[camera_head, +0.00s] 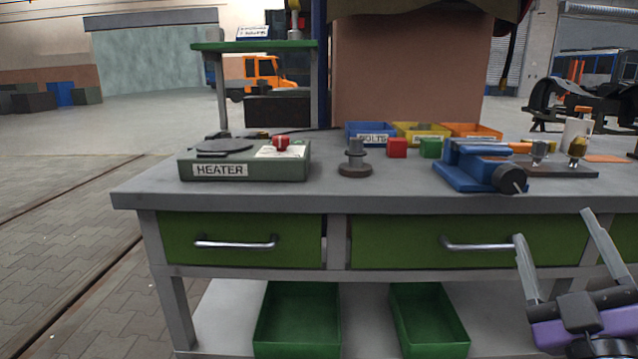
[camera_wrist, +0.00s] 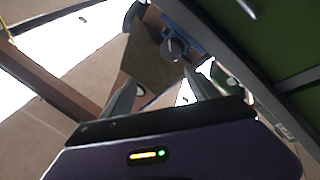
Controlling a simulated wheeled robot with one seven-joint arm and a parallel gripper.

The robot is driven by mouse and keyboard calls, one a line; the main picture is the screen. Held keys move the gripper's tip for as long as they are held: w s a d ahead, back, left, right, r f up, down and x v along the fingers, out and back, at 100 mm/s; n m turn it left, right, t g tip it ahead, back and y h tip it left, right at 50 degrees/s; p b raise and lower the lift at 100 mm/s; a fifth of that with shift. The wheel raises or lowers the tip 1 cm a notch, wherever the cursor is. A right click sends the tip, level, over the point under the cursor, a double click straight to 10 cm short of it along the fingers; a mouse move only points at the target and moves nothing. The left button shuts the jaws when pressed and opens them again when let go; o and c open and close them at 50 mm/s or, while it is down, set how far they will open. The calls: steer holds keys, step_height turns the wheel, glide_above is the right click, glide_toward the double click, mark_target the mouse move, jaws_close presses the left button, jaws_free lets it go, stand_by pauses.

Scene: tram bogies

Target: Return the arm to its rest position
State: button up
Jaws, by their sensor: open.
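My gripper (camera_head: 556,258) is at the lower right of the head view, in front of the workbench (camera_head: 350,190). Its two fingers point up and stand well apart, with nothing between them. In the wrist view my gripper (camera_wrist: 158,95) also shows open and empty, with the blue vise (camera_wrist: 178,40) beyond it and the underside of the bench to the right. The blue vise (camera_head: 470,165) sits on the bench top above and behind the fingers. The gripper looks apart from the bench, though the exact gap cannot be told.
Drawer handles (camera_head: 478,245) stick out at the front. Green trays (camera_head: 297,320) stand on the lower shelf. The floor at left is clear.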

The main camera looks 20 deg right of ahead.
steer(key=s+a+f+m+g+y, duration=0.1)
steer(key=s+a+f+g+y, duration=0.15)
steer(key=s+a+f, duration=0.6)
steer(key=s+a+f+m+g+y, duration=0.2)
steer(key=s+a+f+y, duration=0.25)
steer(key=s+f, duration=0.6)
steer(key=s+a+f+m+g+y, duration=0.1)
steer(key=s+a+f+g+y, duration=0.15)
steer(key=s+a+f, duration=0.65)
step_height(320, 180, up, 28)
steer(key=w+d+p, duration=0.1)
steer(key=d+p, duration=0.1)
steer(key=p, duration=2.8)
steer(key=shift+w+f+t, duration=0.25)
steer(key=shift+w+t, duration=0.05)
steer(key=shift+w, duration=0.1)
